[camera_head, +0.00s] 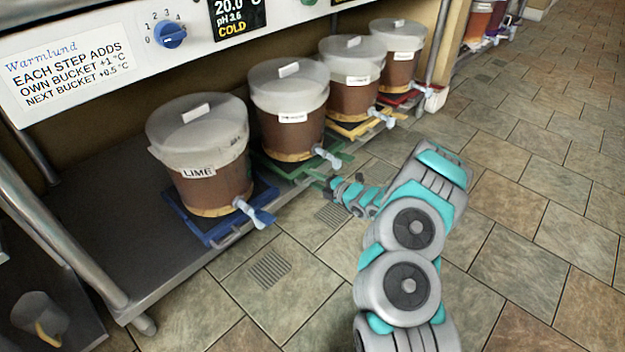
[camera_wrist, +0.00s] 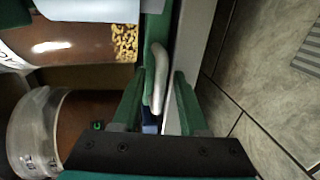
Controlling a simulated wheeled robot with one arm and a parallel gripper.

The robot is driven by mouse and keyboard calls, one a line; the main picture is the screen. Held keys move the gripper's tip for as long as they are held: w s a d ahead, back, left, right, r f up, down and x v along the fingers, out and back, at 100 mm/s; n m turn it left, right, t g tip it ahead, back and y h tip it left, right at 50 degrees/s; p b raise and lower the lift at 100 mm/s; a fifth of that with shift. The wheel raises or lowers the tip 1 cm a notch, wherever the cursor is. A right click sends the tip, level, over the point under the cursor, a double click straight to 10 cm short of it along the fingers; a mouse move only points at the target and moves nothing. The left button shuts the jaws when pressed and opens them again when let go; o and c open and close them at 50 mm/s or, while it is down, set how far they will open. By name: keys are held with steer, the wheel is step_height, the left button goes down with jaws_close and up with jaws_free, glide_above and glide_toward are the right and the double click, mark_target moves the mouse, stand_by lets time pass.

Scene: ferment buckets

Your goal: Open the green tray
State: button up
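The green tray (camera_head: 262,163) lies on the low shelf under the second bucket from the front (camera_head: 292,108), a brown-filled bucket with a whitish lid and a tap. My gripper (camera_head: 328,184) is at the tray's front edge, low over the floor. In the wrist view the green tray (camera_wrist: 156,32) shows as a green strip with a pale bar handle (camera_wrist: 160,72). The fingers of my gripper (camera_wrist: 158,92) stand on either side of the handle's near end, with gaps visible. The gripper looks open, around the handle. Finger contact cannot be made out.
A blue tray (camera_head: 212,236) under the LIME bucket (camera_head: 200,160) is to the left. A yellow tray (camera_head: 352,130) and a red tray (camera_head: 396,99) are farther back, each under a bucket. Taps stick out in front. Tiled floor (camera_head: 520,230) is clear to the right.

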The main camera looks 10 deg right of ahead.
jaws_close()
stand_by(1.2)
